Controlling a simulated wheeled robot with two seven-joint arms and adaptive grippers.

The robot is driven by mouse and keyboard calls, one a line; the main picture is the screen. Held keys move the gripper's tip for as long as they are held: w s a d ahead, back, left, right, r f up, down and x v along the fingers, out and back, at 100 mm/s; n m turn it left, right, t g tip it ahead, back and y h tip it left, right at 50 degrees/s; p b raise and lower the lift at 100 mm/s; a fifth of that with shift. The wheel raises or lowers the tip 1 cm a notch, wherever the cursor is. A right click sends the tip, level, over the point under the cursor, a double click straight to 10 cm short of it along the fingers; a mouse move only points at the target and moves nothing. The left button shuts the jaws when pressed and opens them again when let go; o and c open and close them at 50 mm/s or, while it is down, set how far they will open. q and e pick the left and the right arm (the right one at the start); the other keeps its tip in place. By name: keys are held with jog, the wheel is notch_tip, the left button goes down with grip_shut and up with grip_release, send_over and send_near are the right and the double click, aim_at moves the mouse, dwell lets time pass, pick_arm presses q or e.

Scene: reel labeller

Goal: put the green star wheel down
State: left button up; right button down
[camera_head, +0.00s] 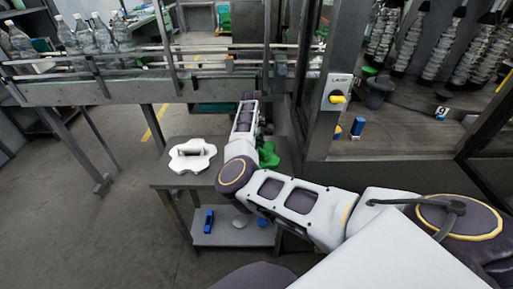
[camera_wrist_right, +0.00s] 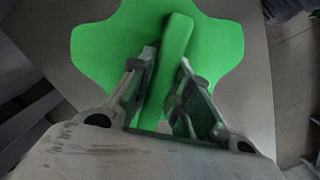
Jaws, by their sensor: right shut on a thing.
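The green star wheel (camera_head: 268,155) shows beside my right arm in the head view, at the right part of a small grey table (camera_head: 165,183). Most of it is hidden behind the arm. In the right wrist view the green star wheel (camera_wrist_right: 105,48) is large, with a raised bar-shaped handle. My right gripper (camera_wrist_right: 165,65) is shut on this handle, one finger on each side. A grey surface lies under the wheel; I cannot tell whether they touch. My left gripper is not in view.
A white star wheel (camera_head: 192,156) lies on the table's left part. The lower shelf (camera_head: 218,236) holds small blue items. A conveyor (camera_head: 120,88) with bottles runs behind the table. A machine frame with a yellow-knobbed switch (camera_head: 337,98) stands close on the right.

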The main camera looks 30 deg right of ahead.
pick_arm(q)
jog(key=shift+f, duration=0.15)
pick_arm(e)
jog(key=c, duration=1.3)
grip_release()
jog(key=shift+f, duration=0.1)
jog(key=shift+c, duration=0.2)
jog(key=r, duration=0.3)
jog(key=r+b, duration=0.1)
jog(key=r, duration=0.2)
jog(key=w+r+b, duration=0.1)
jog(key=r, duration=0.3)
jog(key=shift+a, duration=0.15)
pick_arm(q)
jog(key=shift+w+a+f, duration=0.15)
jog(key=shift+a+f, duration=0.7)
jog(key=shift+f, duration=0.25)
pick_arm(e)
notch_tip(320, 180, up, 2)
jog(key=shift+w+r, duration=0.1)
jog(key=shift+w, duration=0.05)
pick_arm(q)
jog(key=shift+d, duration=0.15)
